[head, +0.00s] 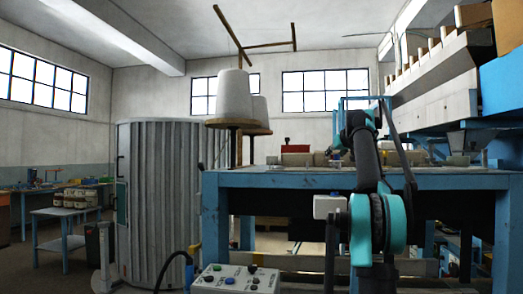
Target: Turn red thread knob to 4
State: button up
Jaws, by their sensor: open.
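My arm rises in the right half of the head view and reaches over a blue work table (290,180). The end of my arm, with my gripper (332,154), shows small and dark just above the tabletop, partly behind my own links. Its fingers are too small to make out clearly, and I see nothing held in it. A small red part (295,148) stands on the machine on the table, left of my gripper. I cannot tell whether it bears the red thread knob. No knob numbers or dial marks can be read.
Large white thread cones (234,95) stand on a holder at the table's left. A control box (236,281) with coloured buttons is in front. A ribbed grey cabinet (160,200) stands at left. A side table (66,212) is beyond it. A shelved conveyor (435,90) hangs at upper right.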

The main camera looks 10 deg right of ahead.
jog(key=shift+a+m+h, duration=0.25)
jog(key=shift+m+h, duration=0.75)
jog(key=shift+h, duration=0.3)
jog(key=shift+m+g+h, duration=0.3)
jog(key=shift+m+h, duration=0.3)
jog(key=shift+w+a+m+g+h, duration=0.15)
jog(key=shift+m+g+h, duration=0.15)
jog(key=shift+m+h, duration=0.35)
jog(key=shift+a+m+g+h, duration=0.15)
jog(key=shift+m+g+h, duration=0.15)
jog(key=shift+m+h, duration=0.3)
